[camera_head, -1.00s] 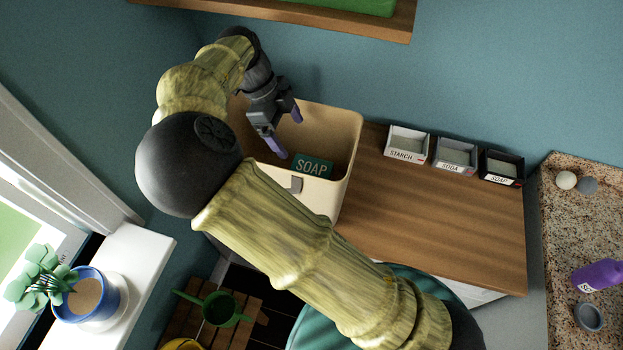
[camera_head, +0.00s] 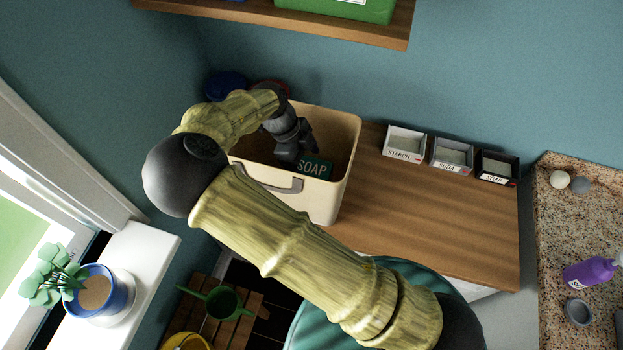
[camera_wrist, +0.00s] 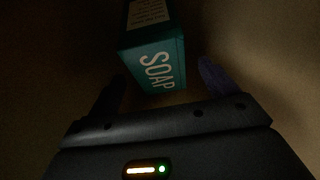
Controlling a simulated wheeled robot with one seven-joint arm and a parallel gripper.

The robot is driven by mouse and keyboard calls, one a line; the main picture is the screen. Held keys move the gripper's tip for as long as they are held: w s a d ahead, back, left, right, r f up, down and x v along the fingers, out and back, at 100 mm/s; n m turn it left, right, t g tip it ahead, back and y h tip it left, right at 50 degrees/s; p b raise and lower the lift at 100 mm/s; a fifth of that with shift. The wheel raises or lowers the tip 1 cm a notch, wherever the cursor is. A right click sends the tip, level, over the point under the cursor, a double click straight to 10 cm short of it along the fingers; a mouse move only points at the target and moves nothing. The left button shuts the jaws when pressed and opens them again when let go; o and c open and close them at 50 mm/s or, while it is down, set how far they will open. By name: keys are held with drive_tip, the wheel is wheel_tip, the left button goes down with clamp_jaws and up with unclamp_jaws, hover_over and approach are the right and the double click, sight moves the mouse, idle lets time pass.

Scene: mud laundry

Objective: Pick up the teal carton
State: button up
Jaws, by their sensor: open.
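The teal carton (camera_head: 316,167), marked SOAP, stands inside a cream bin (camera_head: 338,187) on the wooden counter. My gripper (camera_head: 290,158) is down inside the bin, just left of the carton in the head view, with its fingertips hidden there. In the wrist view the teal carton (camera_wrist: 158,64) lies ahead of my open gripper (camera_wrist: 163,84), with its lettered end between the two purple fingers. A gap shows on each side of the carton; whether a finger touches it cannot be told. The carton's far part runs out of the wrist view.
Small boxes marked STARCH (camera_head: 405,145), SODA (camera_head: 452,155) and SOAP (camera_head: 497,167) stand right of the bin. Bare counter (camera_head: 430,215) lies in front of them. A wooden shelf (camera_head: 350,33) overhangs at the top. The bin walls surround my gripper closely.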

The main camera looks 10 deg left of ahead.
sight(311, 167)
drive_tip(key=shift+d+f+p, duration=0.3)
drive_tip(key=shift+f+p, duration=0.1)
drive_tip(key=shift+p, duration=0.1)
drive_tip(key=p+x, duration=0.1)
drive_tip(key=x, duration=0.2)
drive_tip(key=shift+f+p, duration=0.15)
drive_tip(key=shift+p, duration=0.2)
drive_tip(key=shift+s+f, duration=0.15)
drive_tip(key=shift+f, duration=0.25)
drive_tip(key=shift+d, duration=0.1)
drive_tip(key=shift+w, duration=0.2)
drive_tip(key=shift+s, duration=0.15)
drive_tip(key=shift+f, duration=0.25)
drive_tip(key=c, duration=1.4)
